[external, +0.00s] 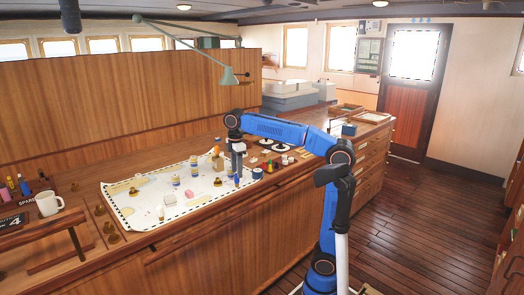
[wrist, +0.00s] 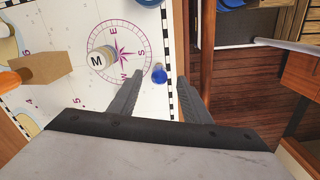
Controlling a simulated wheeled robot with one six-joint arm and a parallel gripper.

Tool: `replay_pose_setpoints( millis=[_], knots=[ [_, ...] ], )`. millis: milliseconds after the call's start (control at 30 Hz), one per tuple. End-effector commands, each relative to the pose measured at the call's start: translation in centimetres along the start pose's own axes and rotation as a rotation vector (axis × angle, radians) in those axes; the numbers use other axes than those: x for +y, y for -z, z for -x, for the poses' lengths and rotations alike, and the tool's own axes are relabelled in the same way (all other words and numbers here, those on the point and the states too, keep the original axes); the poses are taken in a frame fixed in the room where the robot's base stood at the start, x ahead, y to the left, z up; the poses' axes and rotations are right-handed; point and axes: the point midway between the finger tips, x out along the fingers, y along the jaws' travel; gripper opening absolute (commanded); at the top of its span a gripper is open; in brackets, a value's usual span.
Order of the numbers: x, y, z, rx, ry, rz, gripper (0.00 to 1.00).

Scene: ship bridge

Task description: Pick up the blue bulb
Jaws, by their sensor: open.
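The blue bulb (wrist: 159,75) is small, with a pale tip, and lies on the white chart (wrist: 150,25) near its checkered right edge. In the wrist view it shows between the lines of my two fingers, close to their tips. My gripper (wrist: 162,84) is open and empty, pointing down over the chart. In the external view my gripper (external: 237,165) hangs above the right part of the chart; the bulb is too small there to tell for certain.
A bottle or jar with an M on its lid (wrist: 99,60) stands left of the bulb on a compass rose. A tan block (wrist: 42,68) is further left. The wooden counter edge and a drop to the floor (wrist: 245,90) lie right. A white mug (external: 48,203) is far left.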

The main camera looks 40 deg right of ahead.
Motion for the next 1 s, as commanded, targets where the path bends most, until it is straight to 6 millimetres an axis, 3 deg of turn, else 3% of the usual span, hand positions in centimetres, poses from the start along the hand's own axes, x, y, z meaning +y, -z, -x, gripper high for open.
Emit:
replay_pose_setpoints(
  millis=[467, 767, 933, 1000],
  knots=[
    [0.1, 0.0, -4.9, -0.001, 0.001, 0.000, 0.44],
    [0.1, 0.0, -5.3, 0.000, 0.000, 0.000, 0.44],
    [0.1, 0.0, -5.3, 0.000, 0.000, 0.000, 0.06],
    [0.1, 0.0, -5.3, 0.000, 0.000, 0.000, 0.01]
  ],
)
